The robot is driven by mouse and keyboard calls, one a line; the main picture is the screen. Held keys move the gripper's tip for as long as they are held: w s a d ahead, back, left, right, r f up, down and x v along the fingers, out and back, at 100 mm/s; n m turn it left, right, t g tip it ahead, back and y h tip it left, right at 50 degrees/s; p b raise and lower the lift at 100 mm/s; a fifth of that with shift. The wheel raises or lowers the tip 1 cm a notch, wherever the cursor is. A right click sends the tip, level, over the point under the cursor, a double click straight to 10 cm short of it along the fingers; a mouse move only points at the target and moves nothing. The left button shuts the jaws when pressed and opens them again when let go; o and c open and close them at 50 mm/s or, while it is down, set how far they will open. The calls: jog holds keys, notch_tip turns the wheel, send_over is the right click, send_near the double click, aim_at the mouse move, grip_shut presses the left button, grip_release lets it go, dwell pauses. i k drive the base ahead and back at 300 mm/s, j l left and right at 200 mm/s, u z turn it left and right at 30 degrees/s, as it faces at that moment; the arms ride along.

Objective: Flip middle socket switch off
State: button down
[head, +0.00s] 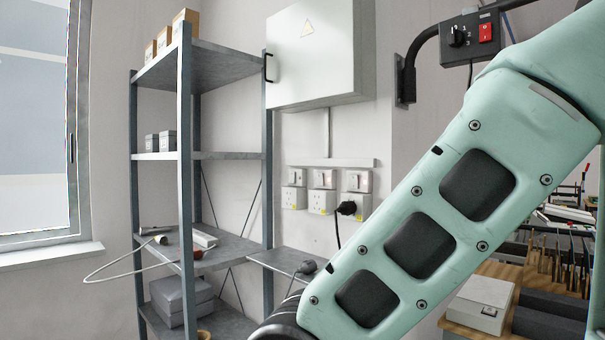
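Three white wall sockets hang in a row below the grey cabinet in the head view, each with a switch unit above it. The middle socket (322,201) has its switch (323,178) above it, too small to tell on or off. The left socket (293,197) has no plug in it. The right socket (356,204) has a black plug (347,208) with a cable hanging down. My arm crosses the right half of the view, close to the right socket in the picture. My gripper is out of view.
A grey metal shelf (186,110) with boxes and tools stands left of the sockets. A small shelf (283,262) sits below them. A grey cabinet (312,58) is above. A black control box with a red switch (470,38) is at upper right. A workbench (470,318) is at lower right.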

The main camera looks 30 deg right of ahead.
aim_at(320, 183)
jog(key=i+l, duration=0.15)
jog(key=i, duration=0.25)
jog(key=i+l+z, duration=0.15)
jog(key=i, duration=0.25)
jog(key=i+l, duration=0.15)
jog(key=i, duration=0.25)
